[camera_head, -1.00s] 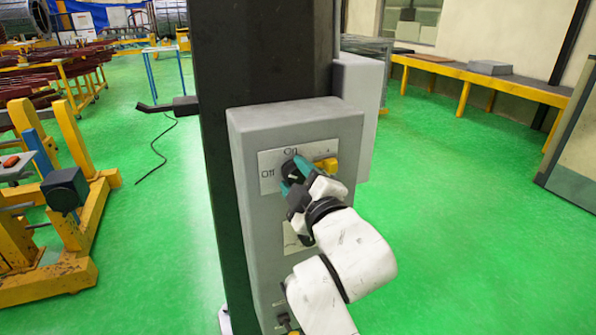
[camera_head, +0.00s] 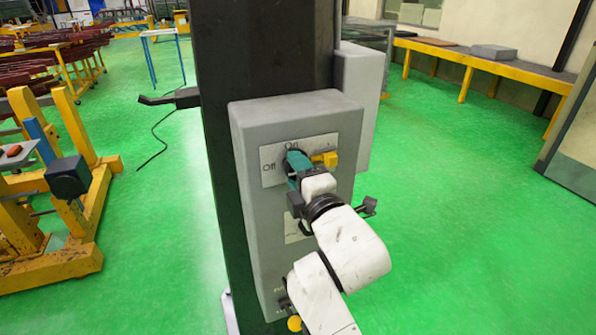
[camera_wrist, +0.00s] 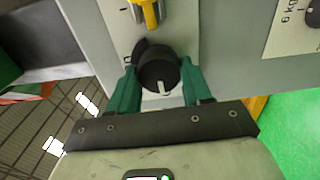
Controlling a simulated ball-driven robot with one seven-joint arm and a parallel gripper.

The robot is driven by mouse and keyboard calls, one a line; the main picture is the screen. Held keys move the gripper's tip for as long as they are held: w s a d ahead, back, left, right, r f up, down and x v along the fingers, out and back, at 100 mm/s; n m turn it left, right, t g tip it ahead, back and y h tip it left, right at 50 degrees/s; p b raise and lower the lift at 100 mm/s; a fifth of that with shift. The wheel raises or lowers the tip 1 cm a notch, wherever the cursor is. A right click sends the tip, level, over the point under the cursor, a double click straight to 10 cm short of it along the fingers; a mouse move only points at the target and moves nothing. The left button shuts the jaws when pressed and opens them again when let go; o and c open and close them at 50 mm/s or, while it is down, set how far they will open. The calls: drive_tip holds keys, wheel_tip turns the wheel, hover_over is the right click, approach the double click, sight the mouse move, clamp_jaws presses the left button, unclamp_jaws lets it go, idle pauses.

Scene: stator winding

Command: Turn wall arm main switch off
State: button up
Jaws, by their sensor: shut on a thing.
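The main switch is a round black knob (camera_wrist: 159,68) with a white mark, on a grey wall box (camera_head: 255,215). In the head view "On" is printed above it and "Off" to its left. In the wrist view the white mark points down, away from the yellow switch, which seems to be the "Off" side. My gripper (camera_wrist: 158,88) has its teal fingers on both sides of the knob and is shut on it. In the head view my gripper (camera_head: 297,165) hides most of the knob.
A yellow switch (camera_head: 326,159) sits just right of the knob on the same plate; it also shows in the wrist view (camera_wrist: 148,14). The box is on a dark column (camera_head: 265,50). A yellow frame (camera_head: 75,220) stands at left.

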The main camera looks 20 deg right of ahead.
drive_tip(key=shift+a+r, duration=0.1)
drive_tip(key=o, duration=1.1)
drive_tip(key=shift+c, duration=0.2)
drive_tip(key=s+b, duration=0.2)
drive_tip(key=s, duration=0.8)
drive_tip(key=shift+s, duration=0.35)
